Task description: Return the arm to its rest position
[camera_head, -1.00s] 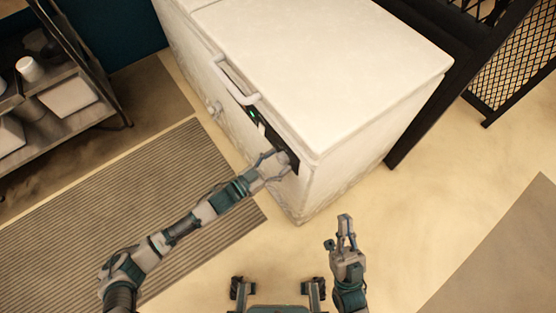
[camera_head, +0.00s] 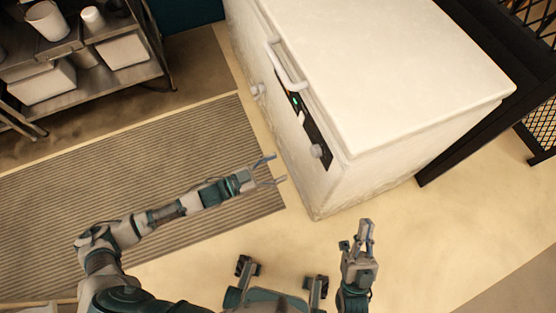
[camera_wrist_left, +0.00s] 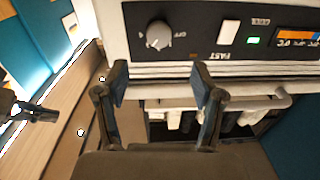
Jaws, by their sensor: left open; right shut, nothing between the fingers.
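My left gripper (camera_head: 270,171) is open and empty, in front of the white chest freezer (camera_head: 400,70) and apart from it. In the left wrist view its two fingers (camera_wrist_left: 163,90) are spread. In the head view the knob (camera_head: 317,151) shows at the panel's lower end. My right gripper (camera_head: 364,232) is shut and empty, held above the floor at the lower right.
A metal shelf (camera_head: 85,45) with white containers stands at the upper left. A striped mat (camera_head: 130,160) lies under my left arm. The freezer handle (camera_head: 285,68) sticks out at the lid's edge. A black mesh fence (camera_head: 541,128) is at the right. The floor before the freezer is clear.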

